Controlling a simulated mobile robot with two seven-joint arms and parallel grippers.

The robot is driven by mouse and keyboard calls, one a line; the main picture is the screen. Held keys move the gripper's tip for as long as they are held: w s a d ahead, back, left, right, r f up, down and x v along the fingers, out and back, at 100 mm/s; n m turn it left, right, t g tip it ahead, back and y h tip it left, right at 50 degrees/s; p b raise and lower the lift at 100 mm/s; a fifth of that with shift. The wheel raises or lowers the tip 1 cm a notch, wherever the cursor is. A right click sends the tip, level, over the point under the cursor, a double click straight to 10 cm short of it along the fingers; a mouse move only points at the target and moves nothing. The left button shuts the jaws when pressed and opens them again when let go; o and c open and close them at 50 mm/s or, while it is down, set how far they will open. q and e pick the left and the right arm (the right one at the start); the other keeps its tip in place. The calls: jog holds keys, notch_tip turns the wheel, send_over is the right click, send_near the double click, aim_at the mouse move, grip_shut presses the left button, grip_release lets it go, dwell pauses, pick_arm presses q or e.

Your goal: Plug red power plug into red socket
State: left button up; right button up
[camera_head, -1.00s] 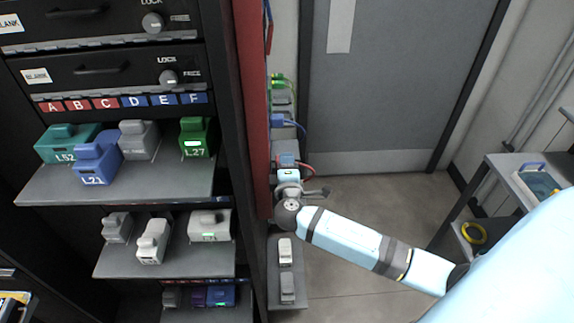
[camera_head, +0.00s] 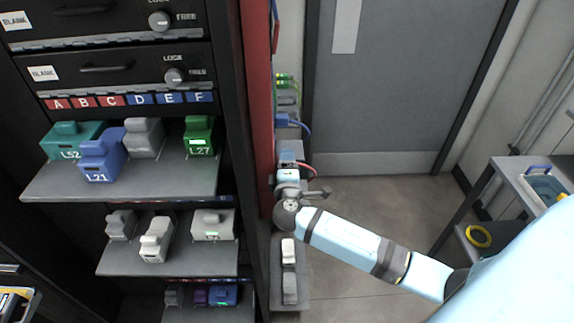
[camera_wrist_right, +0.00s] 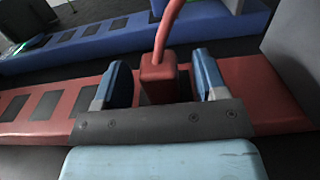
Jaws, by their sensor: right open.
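In the right wrist view, the red plug (camera_wrist_right: 158,84) is a small red block with a red cable (camera_wrist_right: 166,30) rising from its top. It stands at the red socket strip (camera_wrist_right: 265,88), which has dark square openings. I cannot tell how deep it sits. My right gripper (camera_wrist_right: 160,72) is open, its blue fingers on both sides of the plug with gaps visible. In the head view my right gripper (camera_head: 288,174) is at the narrow shelf column beside the rack, where the red cable (camera_head: 308,168) curves out. My left gripper is not in view.
A blue strip (camera_wrist_right: 100,38) runs behind the red one. A blue plug (camera_head: 283,119) and green plugs (camera_head: 284,80) are higher on the column. The rack (camera_head: 250,200) with shelves of coloured modules stands left. Floor (camera_head: 370,210) right of the column is open; a small shelf (camera_head: 515,210) stands farther right.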

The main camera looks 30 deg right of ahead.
jog(key=b+v, duration=0.2)
jog(key=v, duration=1.2)
jog(key=shift+d, duration=0.15)
